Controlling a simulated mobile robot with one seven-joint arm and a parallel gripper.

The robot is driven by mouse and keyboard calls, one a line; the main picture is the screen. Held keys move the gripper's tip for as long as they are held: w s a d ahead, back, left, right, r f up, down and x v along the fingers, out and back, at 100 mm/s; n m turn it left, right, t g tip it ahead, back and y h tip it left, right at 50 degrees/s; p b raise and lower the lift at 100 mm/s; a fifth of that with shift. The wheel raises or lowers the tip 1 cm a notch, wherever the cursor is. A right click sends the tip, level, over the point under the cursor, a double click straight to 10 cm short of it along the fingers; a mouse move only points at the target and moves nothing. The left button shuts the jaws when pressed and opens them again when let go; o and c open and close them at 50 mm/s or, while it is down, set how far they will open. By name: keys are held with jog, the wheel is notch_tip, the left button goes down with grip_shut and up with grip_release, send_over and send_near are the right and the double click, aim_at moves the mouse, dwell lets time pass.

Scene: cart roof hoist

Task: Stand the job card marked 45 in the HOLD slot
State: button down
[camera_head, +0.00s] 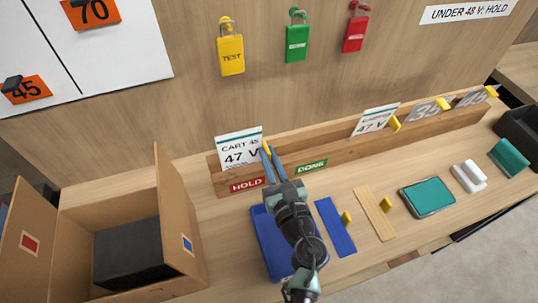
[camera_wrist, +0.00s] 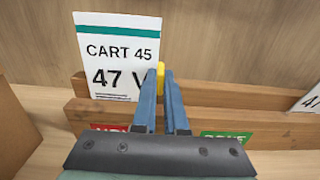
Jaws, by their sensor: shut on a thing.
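The white job card (camera_head: 240,149) reads CART 45 and 47 V under a green stripe. It stands upright at the left end of the wooden rack (camera_head: 338,152), above the red HOLD label (camera_head: 248,185). In the wrist view the card (camera_wrist: 118,50) has its lower edge at the front rail (camera_wrist: 240,123); how deep it sits in the slot is hidden. My gripper (camera_wrist: 160,78) is shut on the yellow tab at the card's right edge; the gripper also shows in the head view (camera_head: 266,150). The green DONE label (camera_head: 311,167) lies right of HOLD.
Another 47 V card (camera_head: 374,121) and grey number plates (camera_head: 429,111) stand farther right in the rack. An open cardboard box (camera_head: 178,215) is at left. A blue tray (camera_head: 268,245), blue strip (camera_head: 336,227) and tablet (camera_head: 428,197) lie in front. A sign (camera_head: 468,11) reads UNDER 48 V: HOLD.

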jog(key=shift+f, duration=0.35)
jog(key=shift+c, duration=2)
grip_release()
jog(key=v, duration=0.7)
